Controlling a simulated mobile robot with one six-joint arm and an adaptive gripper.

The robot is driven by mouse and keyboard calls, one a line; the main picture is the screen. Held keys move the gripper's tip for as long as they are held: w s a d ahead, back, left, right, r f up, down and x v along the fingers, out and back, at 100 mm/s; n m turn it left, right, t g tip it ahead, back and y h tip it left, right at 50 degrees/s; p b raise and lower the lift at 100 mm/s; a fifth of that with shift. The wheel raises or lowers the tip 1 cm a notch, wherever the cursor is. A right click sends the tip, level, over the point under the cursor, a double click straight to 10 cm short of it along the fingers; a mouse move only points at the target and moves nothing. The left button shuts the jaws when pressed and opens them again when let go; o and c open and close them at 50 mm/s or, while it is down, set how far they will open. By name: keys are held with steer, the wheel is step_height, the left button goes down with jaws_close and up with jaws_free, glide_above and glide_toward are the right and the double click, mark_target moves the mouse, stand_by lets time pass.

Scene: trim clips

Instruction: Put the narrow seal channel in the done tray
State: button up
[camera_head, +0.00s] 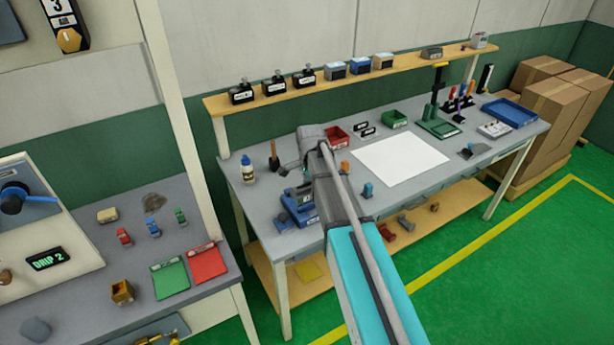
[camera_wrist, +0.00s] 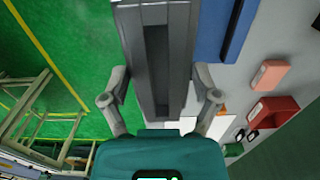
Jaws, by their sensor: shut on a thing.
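A grey channel-shaped piece with a long dark slot (camera_wrist: 180,15), which looks like the narrow seal channel, lies between my fingers in the wrist view. My gripper (camera_wrist: 160,88) is shut on it, one finger at each side. In the head view my arm covers most of the gripper, near the blue fixture (camera_head: 288,222) at the workbench's left front; the piece is not clear there. A blue tray (camera_head: 513,112) lies at the bench's far right. No readable label tells me which container is the done tray.
The workbench (camera_head: 440,185) also carries a red bin (camera_head: 337,136), a green bin (camera_head: 394,119), a white sheet (camera_head: 400,160) and small clips. A shelf (camera_head: 400,66) runs behind. A second bench (camera_head: 90,235) stands at left. Cardboard boxes (camera_head: 560,105) stand at right.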

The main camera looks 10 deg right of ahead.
steer(key=s, duration=0.1)
steer(key=s+r+p, duration=0.1)
steer(key=s, duration=0.1)
steer(key=s+r, duration=0.1)
steer(key=s, duration=0.1)
steer(key=shift+s+r+p, duration=0.1)
steer(key=shift+p, duration=0.25)
stand_by(0.3)
step_height(320, 180, down, 6)
steer(key=b, duration=0.5)
steer(key=shift+r+b, duration=0.15)
steer(key=shift+b, duration=0.25)
steer(key=shift+d, duration=0.1)
